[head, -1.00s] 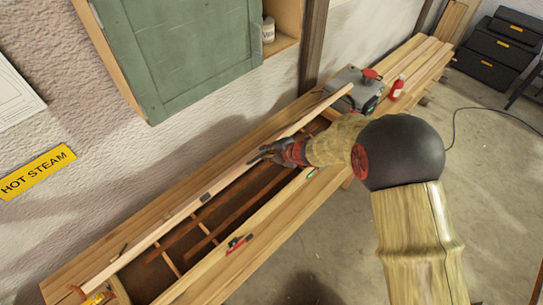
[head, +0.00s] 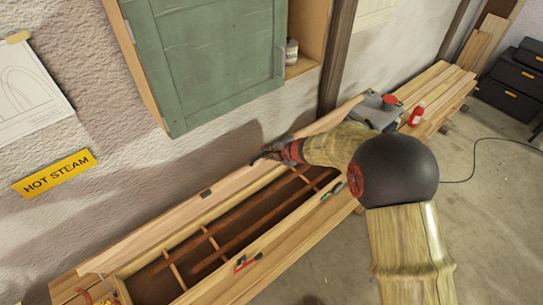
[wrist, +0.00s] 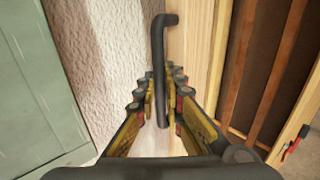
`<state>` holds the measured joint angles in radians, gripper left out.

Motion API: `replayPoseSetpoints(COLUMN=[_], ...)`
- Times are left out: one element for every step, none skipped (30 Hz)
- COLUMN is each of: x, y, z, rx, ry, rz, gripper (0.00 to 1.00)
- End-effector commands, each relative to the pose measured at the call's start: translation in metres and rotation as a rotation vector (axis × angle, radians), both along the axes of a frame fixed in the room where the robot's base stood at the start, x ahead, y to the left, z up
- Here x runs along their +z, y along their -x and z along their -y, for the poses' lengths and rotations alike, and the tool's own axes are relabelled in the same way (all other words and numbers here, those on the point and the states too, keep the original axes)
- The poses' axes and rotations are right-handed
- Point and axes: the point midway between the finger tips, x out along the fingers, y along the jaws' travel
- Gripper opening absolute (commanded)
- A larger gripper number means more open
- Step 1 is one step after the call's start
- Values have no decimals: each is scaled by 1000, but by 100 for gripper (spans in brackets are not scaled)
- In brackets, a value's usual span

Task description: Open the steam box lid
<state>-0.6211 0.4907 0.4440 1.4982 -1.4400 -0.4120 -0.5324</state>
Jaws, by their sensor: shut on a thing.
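The steam box (head: 285,240) is a long wooden trough along the wall, with dark inner walls and slats showing. Its long pale lid (head: 150,228) stands tilted up along the wall side, leaving the inside exposed. My gripper (head: 266,157) is at the lid, near its middle to far part. In the wrist view, the gripper's fingers (wrist: 163,90) are shut around a black bar handle (wrist: 158,42) on the lid's pale board. The far part of the lid is partly hidden behind my arm.
A green cabinet (head: 205,60) hangs on the wall above the lid. A yellow HOT STEAM sign (head: 54,172) is at the left. A grey machine (head: 378,110) and a red bottle (head: 417,113) stand beyond the box. Floor at the right is mostly clear.

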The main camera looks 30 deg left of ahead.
Motion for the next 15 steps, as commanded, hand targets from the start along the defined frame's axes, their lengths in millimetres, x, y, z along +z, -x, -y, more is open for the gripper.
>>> replayPoseSetpoints(x=[3,5,7,7,8,10,11,12,13,14,15,16,17,18,19], y=[-3,-5,-7,-8,-10,-12,-14,-15,-17,-19,-20,-22,-23,-24,-24], z=[-8,-12,-18,-21,-25,-30,-34,-38,-43,-46,-50,-54,-56,-58,-60], rx=[4,3,4,3,4,3,4,3,3,4,3,4,3,3,3], ry=[-2,-3,-3,-2,-2,-2,-3,-3,-3,-3,-3,-3,-3,-2,-3], rz=[4,5,6,5,6,5,4,5,4,4,4,4,4,5,4], gripper=[0,0,0,0,0,0,0,0,0,0,0,0,0,0,0])
